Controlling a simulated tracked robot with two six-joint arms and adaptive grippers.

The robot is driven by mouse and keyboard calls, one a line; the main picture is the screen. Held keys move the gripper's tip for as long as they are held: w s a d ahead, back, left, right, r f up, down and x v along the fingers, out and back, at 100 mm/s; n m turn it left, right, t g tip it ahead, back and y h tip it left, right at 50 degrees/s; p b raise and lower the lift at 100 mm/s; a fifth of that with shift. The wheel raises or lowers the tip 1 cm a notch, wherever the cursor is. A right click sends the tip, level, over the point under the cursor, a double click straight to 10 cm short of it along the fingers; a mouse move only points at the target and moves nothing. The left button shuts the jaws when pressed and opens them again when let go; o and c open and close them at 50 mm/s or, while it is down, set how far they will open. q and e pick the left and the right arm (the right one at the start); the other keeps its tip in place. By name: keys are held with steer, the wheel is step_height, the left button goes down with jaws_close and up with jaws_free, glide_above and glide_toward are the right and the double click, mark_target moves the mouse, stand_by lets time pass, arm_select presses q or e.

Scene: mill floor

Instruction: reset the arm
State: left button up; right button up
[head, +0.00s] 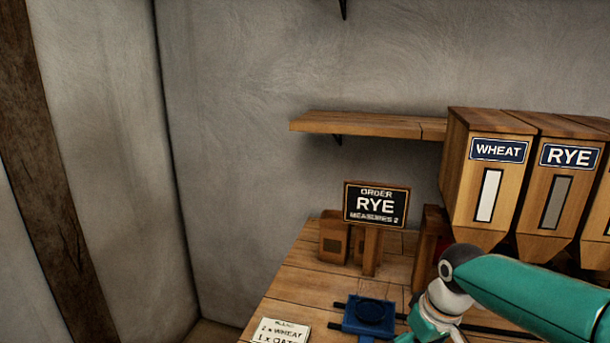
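My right arm, teal with a pale wrist joint, reaches in from the right edge and bends down at the lower right, over the wooden bench (300,272). Its gripper is below the bottom edge of the picture, out of view. My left arm and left gripper do not show. The arm's links hide part of the bench and the lower fronts of the bins behind them.
A sign (376,205) reading "ORDER RYE MEASURES 2" stands on the bench. Wheat (486,190) and rye (556,200) bins stand at right. A blue device (370,318) and a written card (282,330) lie in front. A wall shelf (360,124) hangs above. The left has bare wall.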

steer(key=s+a+f+m+y, duration=0.1)
steer(key=s+a+f+m, duration=0.1)
steer(key=s+f, duration=0.5)
steer(key=s+a+f+m+g, duration=0.1)
steer(key=s+f, duration=0.6)
steer(key=f, duration=0.8)
steer(key=s+a+f+m+y, duration=0.1)
steer(key=s+a+f+m, duration=0.2)
steer(key=s+a+f, duration=0.2)
steer(key=shift+s+f+y, duration=0.3)
steer(key=shift+s+f, duration=1.3)
steer(key=shift+f, duration=2)
